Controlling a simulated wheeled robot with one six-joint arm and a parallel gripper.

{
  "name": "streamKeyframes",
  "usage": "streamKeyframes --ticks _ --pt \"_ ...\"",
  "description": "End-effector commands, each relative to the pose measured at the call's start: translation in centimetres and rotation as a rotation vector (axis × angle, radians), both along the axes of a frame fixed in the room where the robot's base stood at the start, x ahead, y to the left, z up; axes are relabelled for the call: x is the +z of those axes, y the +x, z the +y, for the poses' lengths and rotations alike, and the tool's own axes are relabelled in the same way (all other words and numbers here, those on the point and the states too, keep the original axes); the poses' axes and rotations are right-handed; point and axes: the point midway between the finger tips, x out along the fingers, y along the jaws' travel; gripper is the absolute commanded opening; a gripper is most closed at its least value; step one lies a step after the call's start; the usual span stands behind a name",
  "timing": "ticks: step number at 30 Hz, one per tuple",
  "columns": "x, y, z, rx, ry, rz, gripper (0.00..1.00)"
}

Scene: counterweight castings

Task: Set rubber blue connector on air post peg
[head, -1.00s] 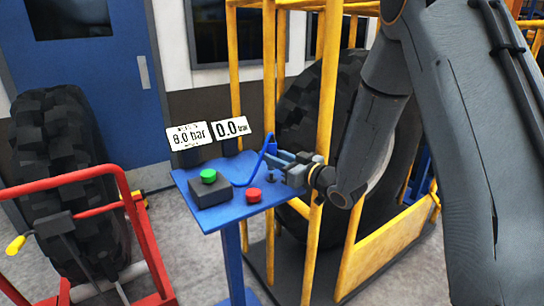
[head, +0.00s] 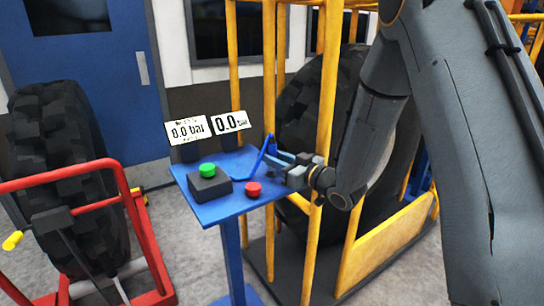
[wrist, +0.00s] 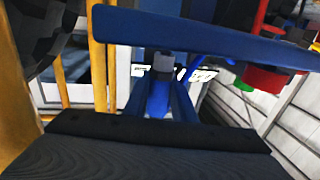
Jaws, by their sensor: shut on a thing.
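My gripper (head: 277,155) is shut on the blue rubber connector (head: 269,143), at the right edge of the blue air post table (head: 226,212). In the wrist view the connector (wrist: 158,98) sits between the two fingers. A grey cylinder (wrist: 163,64) shows just beyond it, close to the table edge; I cannot tell if it is the peg or the connector's end. A blue hose (head: 246,177) curves from the connector down to the table top. The peg is not clearly visible in the head view.
The table carries a dark box with a green button (head: 207,170), a red button (head: 253,188) and two displays (head: 230,122). A yellow cage (head: 318,215) with a large tyre stands close behind my gripper. A red stand (head: 150,250) with another tyre is at left.

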Motion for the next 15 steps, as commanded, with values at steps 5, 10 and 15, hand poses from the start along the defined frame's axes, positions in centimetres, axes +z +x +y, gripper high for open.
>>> streamKeyframes --ticks 5,10,15 --pt "-0.5 0.0 0.0 0.0 0.0 0.0 0.07" --pt "-0.8 0.0 0.0 0.0 0.001 -0.001 0.07" --pt "-1.2 0.0 0.0 0.0 0.001 -0.001 0.07"
